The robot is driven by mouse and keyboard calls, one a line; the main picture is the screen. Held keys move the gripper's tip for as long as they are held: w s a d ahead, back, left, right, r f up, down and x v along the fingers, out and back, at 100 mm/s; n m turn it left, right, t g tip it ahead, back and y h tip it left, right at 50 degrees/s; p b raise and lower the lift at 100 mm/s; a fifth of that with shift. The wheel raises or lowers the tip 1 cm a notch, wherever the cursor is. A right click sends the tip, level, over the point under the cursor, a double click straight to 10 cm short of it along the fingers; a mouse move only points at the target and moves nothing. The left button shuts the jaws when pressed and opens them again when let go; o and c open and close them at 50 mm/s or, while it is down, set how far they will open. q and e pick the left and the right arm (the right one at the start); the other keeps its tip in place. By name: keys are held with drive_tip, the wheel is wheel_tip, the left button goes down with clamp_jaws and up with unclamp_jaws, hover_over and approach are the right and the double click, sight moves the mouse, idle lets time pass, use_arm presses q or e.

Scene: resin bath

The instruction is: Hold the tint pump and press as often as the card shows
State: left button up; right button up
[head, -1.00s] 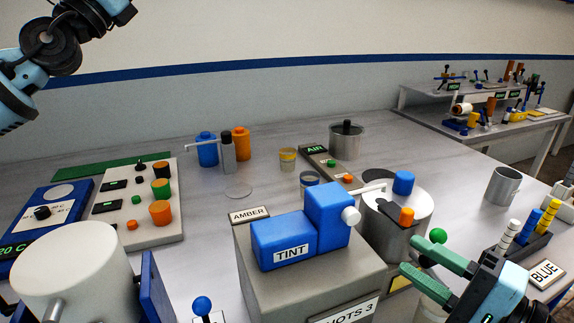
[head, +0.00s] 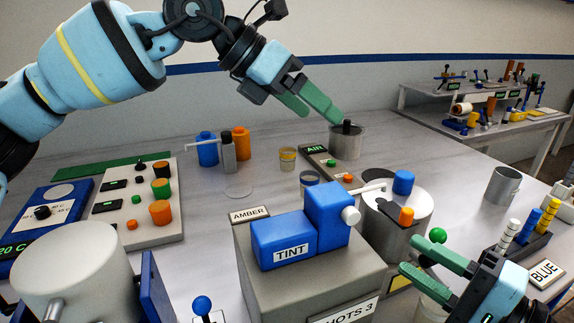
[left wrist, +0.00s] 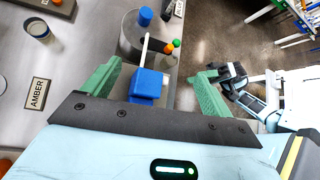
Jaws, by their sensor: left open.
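My left gripper (head: 335,115) is open and empty, high above and behind the pump. In the left wrist view the blue pump (left wrist: 148,84) shows between the spread green fingers, below them and not touched. My right gripper (head: 421,257) is open, right of the stand, with nothing seen between its fingers.
A silver vessel (head: 415,215) with blue, orange and green parts stands right of the pump. An AMBER sign (head: 249,215) is at the stand's left. A white cylinder (head: 75,275) fills the front left.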

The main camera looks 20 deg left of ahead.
sight(287, 224)
use_arm(q)
drive_tip(key=s+f+g+y, duration=0.1)
drive_tip(key=f+y, duration=0.1)
drive_tip(key=f, duration=0.2)
drive_tip(key=s+f+g+y, duration=0.2)
drive_tip(key=f, duration=0.2)
drive_tip(key=s+f+g+y, duration=0.1)
drive_tip(key=f+y, duration=0.2)
drive_tip(key=f, duration=0.1)
drive_tip(key=shift+s+a+f+m, duration=0.1)
drive_tip(key=shift+s+a+m, duration=0.05)
drive_tip(key=shift+a+m, duration=0.2)
drive_tip(key=shift+s+a+f+g+y, duration=0.25)
drive_tip(key=shift+s+f+g+y, duration=0.2)
drive_tip(key=shift+y, duration=0.25)
drive_tip(key=shift+f, duration=4)
drive_tip(key=shift+c, duration=0.4)
drive_tip(key=c, duration=1.2)
use_arm(e)
drive_tip(key=shift+c, duration=0.5)
clamp_jaws()
